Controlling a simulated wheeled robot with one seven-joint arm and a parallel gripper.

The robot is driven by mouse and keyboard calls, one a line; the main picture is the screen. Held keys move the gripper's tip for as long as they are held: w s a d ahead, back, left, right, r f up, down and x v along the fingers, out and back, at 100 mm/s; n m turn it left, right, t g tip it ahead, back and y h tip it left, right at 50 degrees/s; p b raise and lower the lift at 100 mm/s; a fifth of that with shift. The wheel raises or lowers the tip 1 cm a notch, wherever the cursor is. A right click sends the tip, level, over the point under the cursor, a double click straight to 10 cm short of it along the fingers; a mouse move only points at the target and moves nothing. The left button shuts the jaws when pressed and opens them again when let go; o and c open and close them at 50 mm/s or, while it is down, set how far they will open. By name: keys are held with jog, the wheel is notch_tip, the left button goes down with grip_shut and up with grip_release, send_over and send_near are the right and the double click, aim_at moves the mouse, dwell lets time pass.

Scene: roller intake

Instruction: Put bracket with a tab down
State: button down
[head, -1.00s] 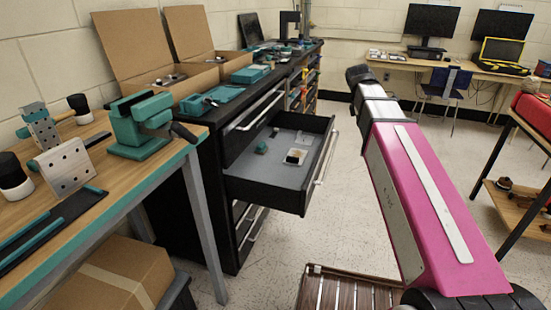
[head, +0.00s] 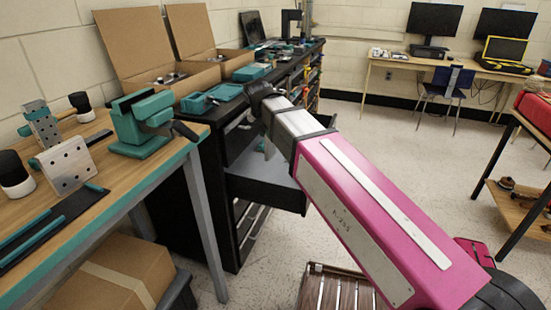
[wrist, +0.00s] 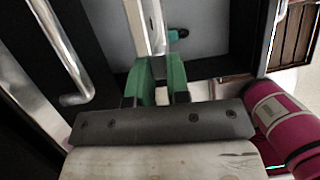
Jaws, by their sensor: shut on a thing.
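In the wrist view my gripper (wrist: 160,68) has its green fingers shut on a pale metal piece, the bracket with a tab (wrist: 146,22), which extends away from the fingertips. The grey floor of the open drawer (wrist: 210,35) lies beyond the bracket. I cannot tell whether the bracket touches it. In the head view my arm reaches over the open drawer (head: 262,193) of the black cabinet and covers most of its inside. My fingers are not clear there.
A small dark green item (wrist: 180,33) lies in the drawer beside the bracket. The drawer handle (wrist: 277,25) is at the right of the wrist view. A workbench (head: 120,200) with a green vise (head: 142,125) and perforated metal plates (head: 66,166) stands left.

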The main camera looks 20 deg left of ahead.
jog(key=w+d+f, duration=0.3)
jog(key=f, duration=0.3)
jog(key=w+d+f, duration=0.4)
jog(key=f, duration=0.3)
jog(key=shift+w+d+n, duration=0.15)
jog(key=shift+d+n, duration=0.15)
jog(key=c, duration=1.1)
grip_release()
jog(key=v, duration=1.2)
